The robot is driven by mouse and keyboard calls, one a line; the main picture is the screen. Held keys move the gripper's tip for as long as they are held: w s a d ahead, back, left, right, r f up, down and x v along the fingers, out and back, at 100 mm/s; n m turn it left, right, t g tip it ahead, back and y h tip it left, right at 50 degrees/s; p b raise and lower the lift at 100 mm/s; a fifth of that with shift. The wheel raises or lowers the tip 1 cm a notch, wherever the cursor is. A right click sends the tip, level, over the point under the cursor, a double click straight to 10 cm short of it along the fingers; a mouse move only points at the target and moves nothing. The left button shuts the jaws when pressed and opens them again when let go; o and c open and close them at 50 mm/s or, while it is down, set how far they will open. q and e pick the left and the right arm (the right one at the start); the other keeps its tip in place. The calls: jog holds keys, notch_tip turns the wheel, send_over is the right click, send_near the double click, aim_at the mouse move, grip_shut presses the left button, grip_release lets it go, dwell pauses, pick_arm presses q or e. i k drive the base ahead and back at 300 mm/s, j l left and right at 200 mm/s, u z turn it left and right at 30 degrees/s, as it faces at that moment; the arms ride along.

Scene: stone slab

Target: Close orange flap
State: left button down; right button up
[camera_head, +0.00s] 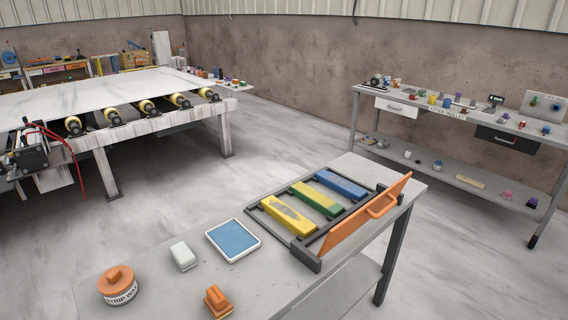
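The orange flap (366,217) is a long flat panel with an orange handle (382,205) on its face. It stands tilted up along the right side of a dark rack (307,257) on the grey table. Yellow (289,216), green (317,199) and blue (341,184) bars lie side by side in the rack, uncovered by the flap. Neither of my grippers shows in the head view.
On the same table (163,250) are a blue-topped tray (233,240), a white block (183,256), an orange-lidded round tub (118,286) and a small orange tool (217,301). A stone slab (95,90) lies on a roller stand at back left. A cluttered workbench (450,118) stands at back right. Open floor lies between.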

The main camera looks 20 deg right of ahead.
aim_at(375, 208)
jog(key=z, duration=1.35)
